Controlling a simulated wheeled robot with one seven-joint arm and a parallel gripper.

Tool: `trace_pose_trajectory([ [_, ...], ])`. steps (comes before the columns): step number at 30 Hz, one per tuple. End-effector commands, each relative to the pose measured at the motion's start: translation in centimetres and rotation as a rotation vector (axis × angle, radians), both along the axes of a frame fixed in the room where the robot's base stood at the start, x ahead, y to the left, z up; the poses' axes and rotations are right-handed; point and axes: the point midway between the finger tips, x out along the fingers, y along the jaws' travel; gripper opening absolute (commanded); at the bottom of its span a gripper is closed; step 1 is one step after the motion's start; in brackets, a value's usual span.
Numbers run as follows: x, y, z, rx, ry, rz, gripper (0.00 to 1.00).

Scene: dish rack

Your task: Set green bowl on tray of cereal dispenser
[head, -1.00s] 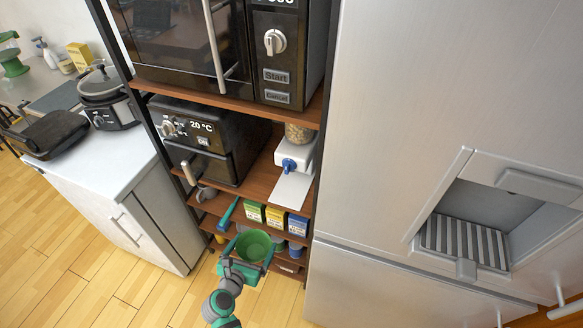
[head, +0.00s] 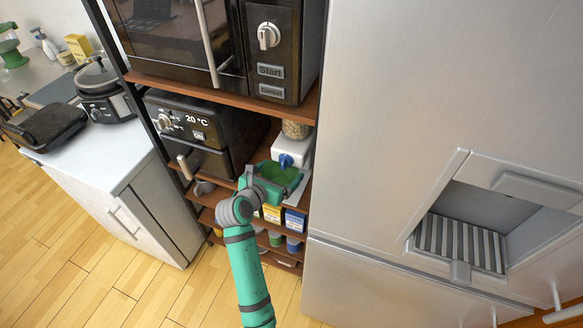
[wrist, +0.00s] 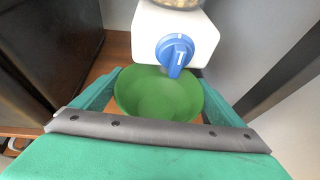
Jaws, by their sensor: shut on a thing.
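The green bowl (head: 279,172) is held upright in my gripper (head: 273,182), at shelf height in front of the cereal dispenser. In the wrist view the empty bowl (wrist: 158,97) sits between my two green fingers (wrist: 158,92), which are shut on its sides. The white cereal dispenser (head: 298,148) stands on the shelf with a blue knob (wrist: 175,52). In the wrist view the knob overlaps the bowl's far rim. The dispenser's tray is mostly hidden behind the bowl and gripper; I cannot tell whether the bowl touches it.
A black oven (head: 200,130) stands left of the dispenser on the same brown shelf. A microwave (head: 230,45) is on the shelf above. Small boxes (head: 272,214) stand on the shelf below. The fridge (head: 400,120) closes off the right side.

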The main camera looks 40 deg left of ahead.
Motion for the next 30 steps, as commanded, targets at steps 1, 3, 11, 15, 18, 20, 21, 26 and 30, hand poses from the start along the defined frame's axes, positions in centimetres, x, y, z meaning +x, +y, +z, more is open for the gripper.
trace_pose_trajectory([
  [1, 0.7, -0.3, 1.4, 0.007, -0.018, -0.008, 0.44],
  [3, 1.0, -0.5, 1.9, 0.009, -0.022, -0.015, 0.44],
  [11, 1.3, -0.7, 2.4, 0.010, -0.025, -0.022, 0.44],
  [15, 1.3, -0.8, 2.4, 0.011, -0.025, -0.023, 0.44],
  [18, 1.3, -1.1, 2.4, 0.011, -0.025, -0.025, 0.44],
  [20, 1.3, -1.1, 2.2, 0.010, -0.024, -0.026, 0.44],
  [21, 1.3, -1.0, 1.9, 0.008, -0.023, -0.026, 0.44],
  [26, 1.3, -0.9, 0.2, 0.007, -0.019, -0.025, 0.44],
  [30, 1.2, -0.8, -1.4, 0.005, -0.016, -0.023, 0.44],
])
